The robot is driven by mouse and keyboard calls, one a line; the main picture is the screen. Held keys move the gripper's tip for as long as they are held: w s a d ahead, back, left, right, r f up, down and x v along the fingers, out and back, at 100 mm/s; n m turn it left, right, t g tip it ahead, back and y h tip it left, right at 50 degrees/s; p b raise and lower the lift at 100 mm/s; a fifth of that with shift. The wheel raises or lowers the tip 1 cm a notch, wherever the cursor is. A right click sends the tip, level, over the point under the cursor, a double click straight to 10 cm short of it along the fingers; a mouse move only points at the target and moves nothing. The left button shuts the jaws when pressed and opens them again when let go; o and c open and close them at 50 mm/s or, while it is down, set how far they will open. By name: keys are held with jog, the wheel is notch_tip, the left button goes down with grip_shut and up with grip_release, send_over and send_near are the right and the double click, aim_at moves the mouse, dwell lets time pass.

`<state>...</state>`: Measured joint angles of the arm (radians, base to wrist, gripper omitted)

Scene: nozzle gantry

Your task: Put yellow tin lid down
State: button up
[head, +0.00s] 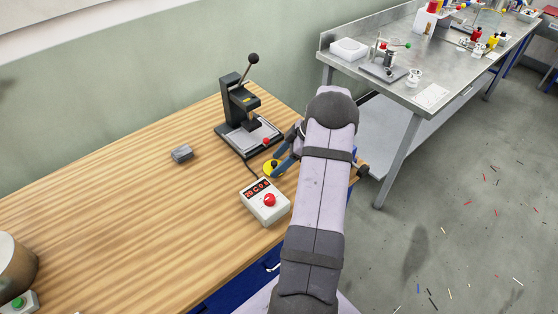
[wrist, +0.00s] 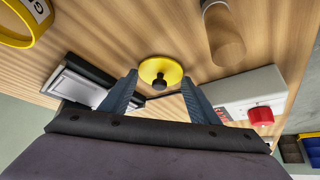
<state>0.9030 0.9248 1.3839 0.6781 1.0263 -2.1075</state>
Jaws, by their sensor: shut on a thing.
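The yellow tin lid (head: 267,170) is a round disc with a black knob, near the right part of the wooden table (head: 130,210), between the lever press and the control box. In the wrist view the lid (wrist: 149,68) is between the two blue fingers of my gripper (wrist: 160,77). My gripper (head: 279,162) is shut on the lid, with the black knob pointing toward the wrist. My arm hides part of the table around it. I cannot tell whether the lid touches the tabletop or hangs just above it.
A black lever press (head: 238,107) stands behind the lid, and a white control box (head: 262,203) with a red button in front. A yellow-rimmed tin (wrist: 27,22) and a tan cylinder (wrist: 222,38) show in the wrist view. A small grey block (head: 181,153) lies left, with clear table around it.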

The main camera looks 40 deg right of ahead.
jog(key=shift+f, duration=0.1)
jog(key=o, duration=1)
